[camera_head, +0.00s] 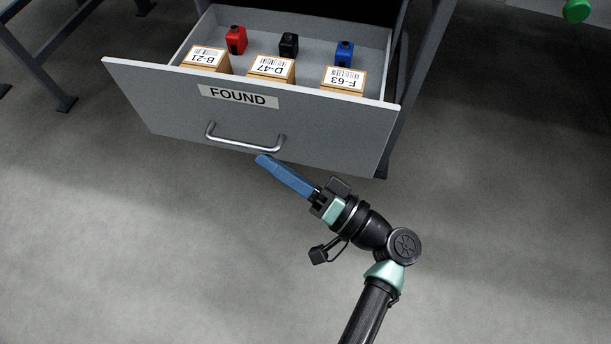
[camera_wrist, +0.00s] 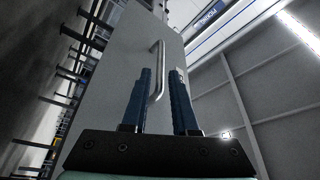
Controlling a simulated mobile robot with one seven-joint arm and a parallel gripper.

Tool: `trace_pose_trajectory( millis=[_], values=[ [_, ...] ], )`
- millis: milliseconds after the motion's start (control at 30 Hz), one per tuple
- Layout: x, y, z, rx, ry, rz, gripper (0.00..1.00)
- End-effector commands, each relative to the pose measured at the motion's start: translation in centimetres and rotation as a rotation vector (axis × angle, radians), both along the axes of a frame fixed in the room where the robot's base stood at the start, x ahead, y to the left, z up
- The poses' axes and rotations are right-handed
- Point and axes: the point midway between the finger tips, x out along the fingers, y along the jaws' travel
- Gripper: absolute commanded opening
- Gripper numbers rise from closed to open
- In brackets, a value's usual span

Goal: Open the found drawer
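The grey drawer (camera_head: 165,110) with the label FOUND (camera_head: 238,97) stands pulled out, its inside showing. Its curved metal handle (camera_head: 243,146) is on the front panel. My gripper (camera_head: 262,159) is just in front of the handle, towards its right end. In the wrist view my gripper's two blue fingers (camera_wrist: 161,95) are apart. The handle (camera_wrist: 160,70) shows in the gap between them, beyond or level with the tips. I cannot tell whether the fingers touch it. They are not closed on it.
In the drawer lie boxes marked B-21 (camera_head: 206,60), D-47 (camera_head: 271,70) and F-63 (camera_head: 343,80). Behind them are small red (camera_head: 237,40), black (camera_head: 289,45) and blue (camera_head: 344,53) items. Dark metal legs (camera_head: 425,70) stand at the right. The floor (camera_head: 130,250) in front is clear.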

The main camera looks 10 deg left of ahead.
Motion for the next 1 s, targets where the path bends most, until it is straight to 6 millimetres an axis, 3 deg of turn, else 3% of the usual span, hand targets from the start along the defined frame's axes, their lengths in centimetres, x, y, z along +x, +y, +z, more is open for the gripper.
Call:
trace_pose_trajectory(
  millis=[100,333,1000],
  values=[
    [-0.8,-2.5,-0.3,0.001,0.001,-0.007,0.27],
    [-1.9,-5.2,-1.1,0.000,-0.001,-0.002,0.27],
    [-2.1,-5.6,-1.3,0.000,-0.001,0.000,0.27]
  ],
)
